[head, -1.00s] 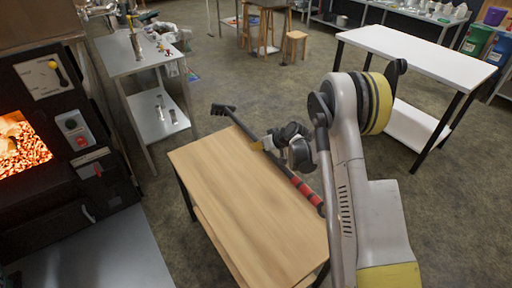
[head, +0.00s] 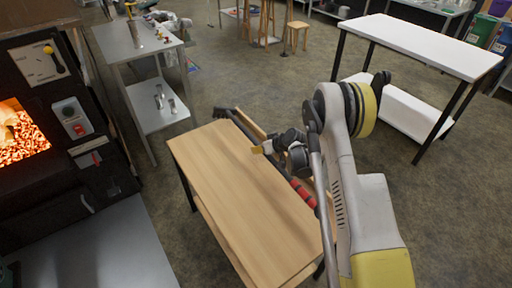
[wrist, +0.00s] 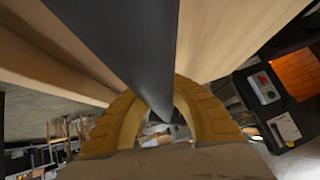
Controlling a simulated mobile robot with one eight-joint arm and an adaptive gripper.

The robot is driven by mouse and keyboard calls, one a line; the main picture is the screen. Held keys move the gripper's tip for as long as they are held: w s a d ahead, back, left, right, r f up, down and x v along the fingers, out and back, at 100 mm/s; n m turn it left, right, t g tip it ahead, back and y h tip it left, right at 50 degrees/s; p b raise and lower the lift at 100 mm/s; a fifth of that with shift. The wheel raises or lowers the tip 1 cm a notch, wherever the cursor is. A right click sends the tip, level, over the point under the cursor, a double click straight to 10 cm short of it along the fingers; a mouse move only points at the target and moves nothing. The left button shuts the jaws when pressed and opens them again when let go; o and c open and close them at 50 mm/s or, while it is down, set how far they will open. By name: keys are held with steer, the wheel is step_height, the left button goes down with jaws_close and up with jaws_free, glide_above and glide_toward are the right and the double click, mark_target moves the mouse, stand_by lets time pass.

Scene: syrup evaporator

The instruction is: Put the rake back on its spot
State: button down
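The rake is a long dark bar with a black head (head: 226,112) and red bands (head: 302,192) near its other end. It lies along the right long side of the wooden table (head: 230,185), low beside the tabletop edge. A narrow wooden strip (head: 250,124) shows on its far side. My gripper (head: 262,147) is at the middle of the rake. In the wrist view, the yellow fingers (wrist: 160,110) are on both sides of the dark shaft (wrist: 135,45), which runs between two wooden edges. Whether the rake rests on anything is hidden.
The wooden tabletop is bare. A furnace with glowing embers (head: 22,130) stands at the left, with a grey metal surface (head: 95,250) below it. A metal table (head: 135,45) is at the back left, and a white table (head: 425,45) at the back right. Open floor lies between them.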

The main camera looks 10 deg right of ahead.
steer(key=shift+c, duration=2.4)
jaws_free()
steer(key=shift+r, duration=0.1)
steer(key=r+p+v, duration=0.1)
steer(key=p+v, duration=0.2)
steer(key=v, duration=0.9)
steer(key=shift+w+a, duration=0.2)
steer(key=shift+w, duration=0.1)
steer(key=shift+r, duration=0.15)
